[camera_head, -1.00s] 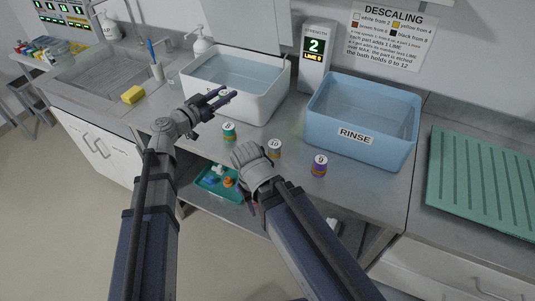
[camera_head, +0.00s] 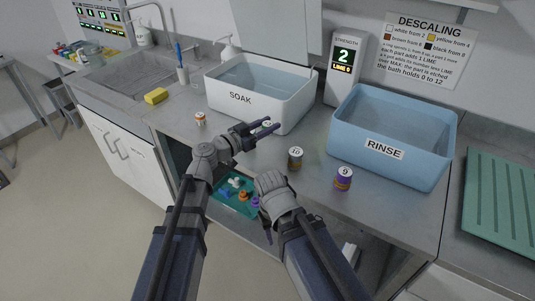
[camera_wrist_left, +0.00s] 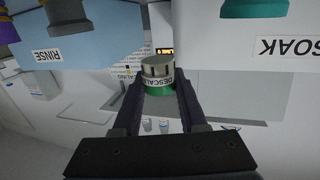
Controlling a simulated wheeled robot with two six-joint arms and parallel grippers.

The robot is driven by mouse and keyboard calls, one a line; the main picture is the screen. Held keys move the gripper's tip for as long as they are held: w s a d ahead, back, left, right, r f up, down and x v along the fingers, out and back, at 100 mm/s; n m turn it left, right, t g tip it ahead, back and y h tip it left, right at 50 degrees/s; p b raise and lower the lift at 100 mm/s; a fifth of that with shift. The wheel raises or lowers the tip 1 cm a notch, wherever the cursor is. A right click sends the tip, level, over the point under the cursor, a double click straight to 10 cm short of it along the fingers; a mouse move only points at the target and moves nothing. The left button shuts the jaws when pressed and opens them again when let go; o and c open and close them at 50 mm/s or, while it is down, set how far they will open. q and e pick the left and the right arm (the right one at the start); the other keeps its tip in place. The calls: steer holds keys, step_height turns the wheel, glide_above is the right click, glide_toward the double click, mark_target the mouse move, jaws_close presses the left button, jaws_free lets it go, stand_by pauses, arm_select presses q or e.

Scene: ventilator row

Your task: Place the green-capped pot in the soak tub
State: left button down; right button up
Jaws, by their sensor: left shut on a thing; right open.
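My left gripper (camera_head: 268,127) is shut on the green-capped pot (camera_wrist_left: 157,74). In the left wrist view, which looks upside down, the pot has a green end, a pale label and a grey end between the fingers. In the head view only a pale bit of it shows by the fingertips. The white soak tub (camera_head: 241,98), labelled SOAK and holding liquid, stands just behind the gripper; its front also shows in the left wrist view (camera_wrist_left: 235,50). The pot is outside the tub, in front of its wall. My right gripper (camera_head: 266,226) is open, low at the counter's front edge, partly hidden.
Pots marked 10 (camera_head: 295,158) and 9 (camera_head: 343,179) and a small white-and-orange pot (camera_head: 200,119) stand on the counter. A blue rinse tub (camera_head: 384,150) is at right, beside a strength display (camera_head: 345,70). A yellow sponge (camera_head: 156,96) lies by the sink. A teal tray (camera_head: 222,207) sits below.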

mark_target(267, 154)
arm_select(q)
step_height(267, 154, down, 9)
steer(key=b, duration=0.8)
steer(key=shift+r, duration=0.1)
arm_select(e)
step_height(267, 154, down, 9)
steer(key=shift+r, duration=0.1)
arm_select(q)
steer(key=c, duration=0.9)
jaws_free()
steer(key=shift+f, duration=0.2)
steer(key=o, duration=0.5)
steer(key=shift+c, duration=0.2)
steer(key=shift+r, duration=0.1)
steer(key=shift+r, duration=0.2)
arm_select(e)
steer(key=shift+r, duration=0.1)
arm_select(q)
steer(key=v, duration=1.2)
steer(key=shift+p, duration=0.4)
arm_select(e)
steer(key=shift+o, duration=0.2)
steer(key=shift+r, duration=0.2)
